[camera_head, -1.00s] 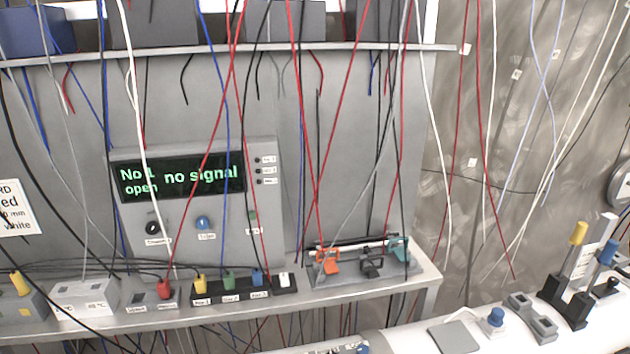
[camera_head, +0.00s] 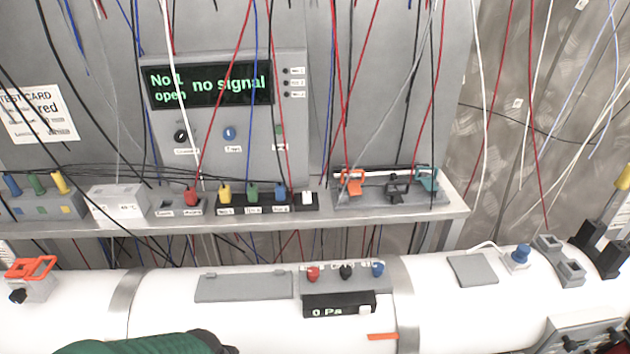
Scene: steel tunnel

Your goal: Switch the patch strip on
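A black strip (camera_head: 262,203) lies on the grey shelf below the display panel. It carries a yellow plug (camera_head: 225,194), a green plug (camera_head: 252,194) and a blue plug (camera_head: 281,196), with small white labels in front. A white block, apparently a switch (camera_head: 307,198), sits at its right end. This looks like the patch strip; whether it is on cannot be told. The display (camera_head: 208,84) above reads "No 1 open" and "no signal". Neither gripper shows in the view.
The grey shelf (camera_head: 400,219) also holds a red plug and an orange, black and teal clip rack (camera_head: 390,190). Loose wires hang in front of the panel. A white pipe (camera_head: 170,300) with a "0 Pa" box (camera_head: 338,304) runs along the front. A dark green and black shape (camera_head: 150,344) shows at the bottom.

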